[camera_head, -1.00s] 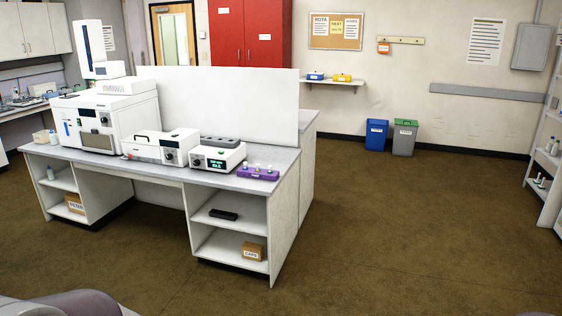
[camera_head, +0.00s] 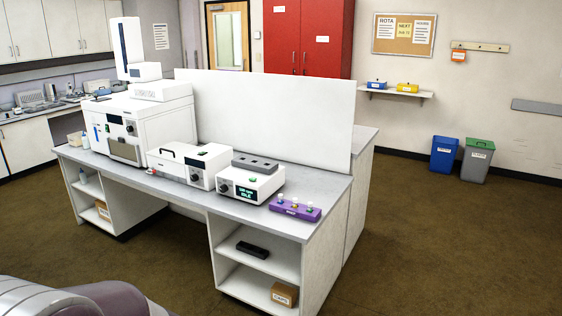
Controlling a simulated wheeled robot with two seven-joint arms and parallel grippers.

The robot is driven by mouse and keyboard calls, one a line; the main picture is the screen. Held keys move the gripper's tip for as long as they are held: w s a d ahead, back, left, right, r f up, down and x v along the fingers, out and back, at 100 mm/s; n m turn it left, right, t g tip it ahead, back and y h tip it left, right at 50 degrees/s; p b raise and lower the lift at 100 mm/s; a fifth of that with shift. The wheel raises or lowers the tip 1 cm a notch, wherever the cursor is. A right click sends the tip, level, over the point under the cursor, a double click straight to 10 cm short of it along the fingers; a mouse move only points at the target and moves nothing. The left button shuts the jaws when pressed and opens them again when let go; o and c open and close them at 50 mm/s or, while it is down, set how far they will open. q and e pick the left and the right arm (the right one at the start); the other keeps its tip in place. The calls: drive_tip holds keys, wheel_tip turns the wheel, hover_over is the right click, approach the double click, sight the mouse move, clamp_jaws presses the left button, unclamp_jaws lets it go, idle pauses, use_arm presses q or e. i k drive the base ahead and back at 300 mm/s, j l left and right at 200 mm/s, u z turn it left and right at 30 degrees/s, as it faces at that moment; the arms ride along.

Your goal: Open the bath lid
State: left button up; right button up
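The bath appears to be the low white box (camera_head: 190,163) on the bench, between the tall white instrument and a display unit. A dark handle (camera_head: 168,153) shows on its top left, and a dark knob is on its front. Its lid looks closed. Part of my own arm or body shows at the bottom left, away from the bench. Neither of my grippers is in view.
The grey bench top (camera_head: 310,226) also bears a tall white instrument (camera_head: 132,125), a display unit (camera_head: 250,182) and a purple rack (camera_head: 295,208). A white panel (camera_head: 265,112) stands behind. Brown floor (camera_head: 440,240) is clear to the right. Blue (camera_head: 443,153) and grey-green (camera_head: 477,160) bins stand by the wall.

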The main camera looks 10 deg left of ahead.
sight(178, 148)
drive_tip(key=i+j+u, duration=0.2)
drive_tip(key=i+u, duration=1.3)
drive_tip(key=i+j+z, duration=0.2)
drive_tip(key=i, duration=0.25)
drive_tip(key=i+z, duration=0.2)
drive_tip(key=i, duration=0.25)
drive_tip(key=i+j+z, duration=0.2)
drive_tip(key=i, duration=0.2)
